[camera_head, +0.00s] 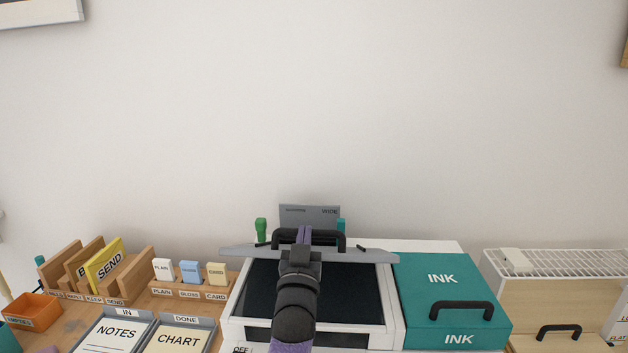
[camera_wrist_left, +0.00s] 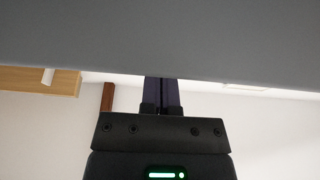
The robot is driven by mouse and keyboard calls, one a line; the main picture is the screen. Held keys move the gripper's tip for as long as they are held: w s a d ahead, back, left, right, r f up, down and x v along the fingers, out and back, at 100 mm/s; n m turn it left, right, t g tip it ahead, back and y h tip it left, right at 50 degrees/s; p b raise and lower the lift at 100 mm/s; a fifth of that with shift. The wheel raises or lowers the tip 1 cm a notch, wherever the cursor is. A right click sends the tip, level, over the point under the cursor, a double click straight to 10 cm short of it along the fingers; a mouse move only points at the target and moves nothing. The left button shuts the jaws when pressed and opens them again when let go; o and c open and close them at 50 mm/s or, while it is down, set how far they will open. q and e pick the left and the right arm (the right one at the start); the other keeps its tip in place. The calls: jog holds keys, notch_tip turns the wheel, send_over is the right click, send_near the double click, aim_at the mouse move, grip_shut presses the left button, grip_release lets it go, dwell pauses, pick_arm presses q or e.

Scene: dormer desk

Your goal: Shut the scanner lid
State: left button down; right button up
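The scanner (camera_head: 233,306) stands on the desk in the head view, its dark glass (camera_head: 345,300) uncovered. Its grey lid (camera_head: 240,252) is raised above the glass and shows nearly edge-on as a long thin strip. My left gripper (camera_head: 303,234) is at the middle of the lid, and my arm hides part of the glass and lid. In the left wrist view its fingers (camera_wrist_left: 161,92) are together, tips up against the edge of the large grey lid surface (camera_wrist_left: 160,35). Nothing shows between them. Whether they touch the lid is unclear. My right gripper is not in view.
A teal INK box (camera_head: 420,300) with a black handle stands right of the scanner, and a white rack (camera_head: 560,262) beyond it. Card holders (camera_head: 190,287), trays (camera_head: 178,337) and an orange bin (camera_head: 33,312) are on the left. A grey panel (camera_head: 310,214) stands behind the lid.

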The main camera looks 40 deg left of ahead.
pick_arm(q)
jog(key=shift+t+y, duration=0.3)
jog(key=s+d+f+b, duration=0.1)
jog(key=f+b, duration=0.1)
jog(key=s+f+b, duration=0.1)
jog(key=f, duration=0.2)
jog(key=s+d+f+b, duration=0.1)
jog(key=f+b, duration=0.1)
jog(key=f, duration=0.1)
jog(key=shift+s+d+f+b, duration=0.1)
jog(key=shift+d+f+b, duration=0.1)
jog(key=shift+d+b, duration=0.15)
jog(key=shift+s+d+f, duration=0.15)
jog(key=shift+f, duration=0.05)
jog(key=shift+b, duration=0.3)
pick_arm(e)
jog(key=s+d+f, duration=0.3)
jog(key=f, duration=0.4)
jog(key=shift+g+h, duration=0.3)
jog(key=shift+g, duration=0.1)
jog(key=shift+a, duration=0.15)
